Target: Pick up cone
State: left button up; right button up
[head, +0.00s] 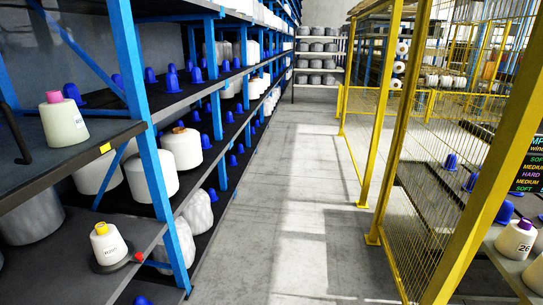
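Several yarn cones stand on the shelves. A white cone with a pink tip (64,122) stands upright on the upper left shelf. A white cone with a yellow tip (109,245) stands on a dark round base on the lower left shelf. A large white cone with an orange-brown tip (183,148) stands behind the blue post. A cone with a purple tip (515,240), marked 26, stands on the right shelf. I cannot tell which cone the task names. Neither of my grippers shows in the head view.
Blue-framed shelves (160,190) with blue pegs (75,94) line the left. A yellow mesh fence (385,150) stands on the right. The concrete aisle (290,210) between them is clear. A rack of grey bobbins (317,62) stands at the far end.

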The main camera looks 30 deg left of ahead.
aim_at(110, 249)
jog(key=u, duration=0.2)
jog(key=i, duration=1.9)
jog(key=u, duration=1.65)
jog(key=i, duration=1.25)
jog(key=u, duration=1)
jog(key=i, duration=0.2)
jog(key=u, duration=0.15)
